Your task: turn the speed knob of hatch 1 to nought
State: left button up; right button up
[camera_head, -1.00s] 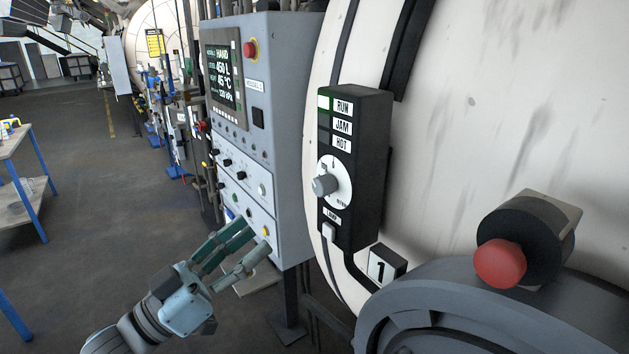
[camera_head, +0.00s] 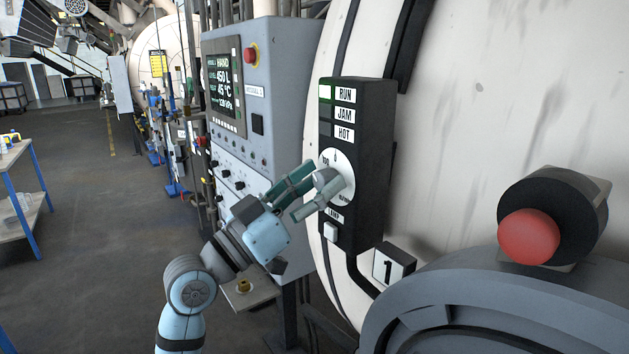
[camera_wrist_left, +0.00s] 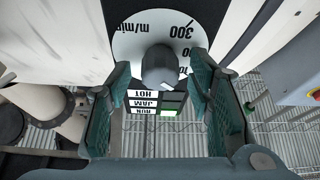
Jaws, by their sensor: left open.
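The speed knob (camera_head: 329,182) is a grey knob on a white round dial (camera_head: 344,163), on the black control box (camera_head: 362,215) of hatch 1. My left gripper (camera_head: 306,198) is open at the knob, in front of the dial, and partly covers it. In the left wrist view the knob (camera_wrist_left: 160,68) sits between the two green fingers (camera_wrist_left: 158,92), with a gap on both sides. The dial (camera_wrist_left: 135,47) shows upside down there, with "300" and "m/min" readable. My right gripper is not in view.
The box has RUN, JAM and HOT labels, and the RUN lamp (camera_head: 325,93) is lit green. A lamp button (camera_head: 331,232) sits below the dial. A grey control cabinet (camera_head: 277,60) stands left. A red knob (camera_head: 528,237) juts out at the right.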

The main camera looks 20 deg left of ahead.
pick_arm(q)
jog(key=shift+a, duration=0.1)
grip_shut()
jog(key=shift+f+m+b, duration=0.15)
jog(key=shift+m+b, duration=0.25)
jog(key=shift+b, duration=0.25)
jog(key=m+g+h+b, duration=0.1)
jog(key=m+b, duration=0.2)
jog(key=m+g+h+b, duration=0.2)
jog(key=m+b, duration=0.2)
jog(key=shift+f, duration=0.1)
jog(key=m+g+b, duration=0.1)
jog(key=m+b, duration=0.1)
jog(key=m, duration=0.1)
jog(key=shift+a+m+h, duration=0.1)
jog(key=shift+m+h, duration=0.2)
jog(key=shift+r+m+g, duration=0.25)
jog(key=shift+m+g, duration=0.65)
jog(key=shift+m, duration=0.5)
grip_release()
jog(key=shift+w, duration=0.1)
